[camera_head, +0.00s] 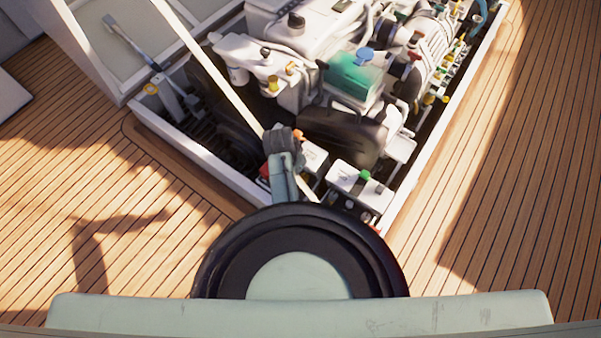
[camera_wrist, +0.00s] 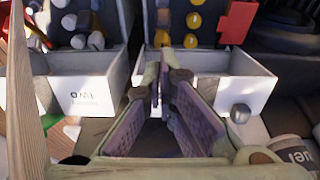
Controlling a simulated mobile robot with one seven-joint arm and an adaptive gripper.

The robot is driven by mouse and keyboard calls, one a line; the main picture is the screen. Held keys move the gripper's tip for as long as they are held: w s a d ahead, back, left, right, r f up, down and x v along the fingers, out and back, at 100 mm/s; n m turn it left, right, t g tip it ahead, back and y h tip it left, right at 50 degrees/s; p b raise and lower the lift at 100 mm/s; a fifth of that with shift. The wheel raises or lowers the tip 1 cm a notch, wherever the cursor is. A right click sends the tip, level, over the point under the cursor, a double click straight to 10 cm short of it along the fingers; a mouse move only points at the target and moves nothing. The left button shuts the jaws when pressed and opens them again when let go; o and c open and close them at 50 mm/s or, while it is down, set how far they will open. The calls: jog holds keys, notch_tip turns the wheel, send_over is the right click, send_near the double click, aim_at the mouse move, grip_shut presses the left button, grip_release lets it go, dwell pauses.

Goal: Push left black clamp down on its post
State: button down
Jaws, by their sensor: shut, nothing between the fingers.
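My gripper (camera_wrist: 162,78) is shut and empty, its two pads close together in the middle of the wrist view, over the front of a white open box (camera_wrist: 205,65). In the head view my gripper (camera_head: 283,140) hangs over the near left part of the engine hatch, and its fingertips are hard to make out. A dark grey block (camera_wrist: 240,113) sits at the front of the white box, to the right of my gripper and apart from it. I cannot tell whether it is the black clamp. I cannot identify its post or the clamp in the head view.
A second white box (camera_wrist: 85,90) stands to the left. Yellow pieces (camera_wrist: 194,22) and a red block (camera_wrist: 237,22) are behind. The engine (camera_head: 330,60) fills the hatch, with a white unit (camera_head: 355,185) bearing a green cap near the front corner. Wooden deck (camera_head: 490,180) is clear at right.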

dwell(0.3)
send_over(304, 180)
jog(key=s+a, duration=0.1)
jog(key=f, duration=0.9)
jog(key=shift+s+a+f, duration=0.1)
jog(key=shift+s+f, duration=0.1)
jog(key=shift+f, duration=0.1)
jog(key=shift+s+a+f, duration=0.1)
jog(key=shift+s, duration=0.05)
jog(key=shift+s+a+f+t, duration=0.15)
jog(key=shift+s+t, duration=0.05)
jog(key=shift+t, duration=0.1)
jog(key=shift+s+a+f+h+b, duration=0.1)
jog(key=shift+f+h+b, duration=0.05)
jog(key=shift+h+b, duration=0.15)
jog(key=shift+s+a+f+t+h+b, duration=0.45)
jog(key=shift+s+f+t+b, duration=0.1)
jog(key=shift+s+f+t, duration=0.2)
jog(key=shift+s+a+f+b, duration=0.25)
jog(key=shift+s+f, duration=0.05)
jog(key=shift+f, duration=0.25)
jog(key=shift+s+a+f+b, duration=0.25)
jog(key=shift+s+f, duration=0.1)
jog(key=shift+f, duration=0.15)
jog(key=shift+s+a+f+b, duration=0.2)
jog(key=shift+s+a+f, duration=0.1)
jog(key=shift+f, duration=0.25)
jog(key=shift+r, duration=0.15)
